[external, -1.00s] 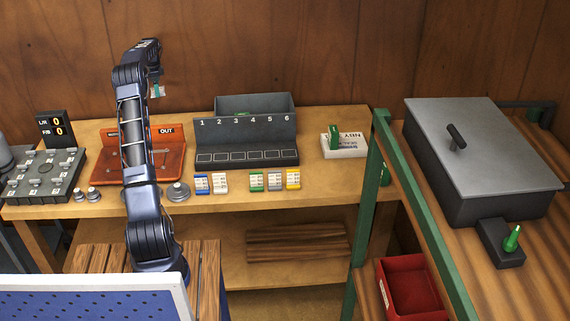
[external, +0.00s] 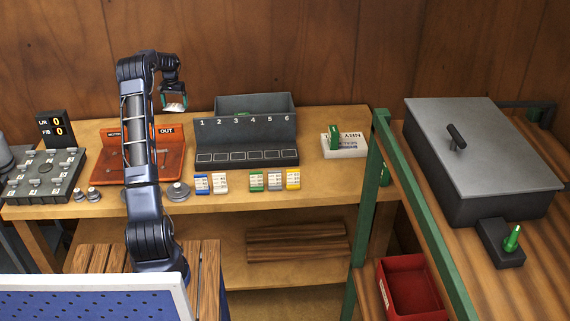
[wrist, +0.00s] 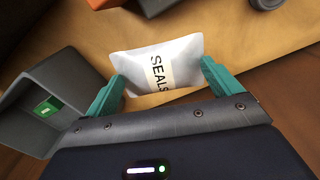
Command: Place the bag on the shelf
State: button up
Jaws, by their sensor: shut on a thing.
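The bag (wrist: 165,65) is a small white pouch with a "SEALS" label. It sits between the teal fingers of my gripper (wrist: 160,82) in the wrist view, which is shut on it. In the external view the bag (external: 174,104) hangs below my gripper (external: 173,100), in the air above the back of the workbench, near the orange OUT tray. The lower shelf (external: 235,277) of the workbench shows under its top, with wooden planks lying on it. I cannot tell which shelf is meant.
The dark numbered rack (external: 247,140) stands mid-bench, with several coloured blocks in front. The orange tray (external: 172,160) is below my arm. A green rail (external: 425,215), a red bin (external: 412,290) and a grey lidded box (external: 480,155) are to the right.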

aim_at(179, 106)
jog(key=shift+s+d+f+n, duration=0.45)
jog(key=shift+d+n, duration=0.05)
jog(key=shift+n, duration=0.3)
jog(key=shift+s+d+f+n, duration=0.4)
jog(key=shift+s+d+n, duration=0.1)
jog(key=shift+n, duration=0.3)
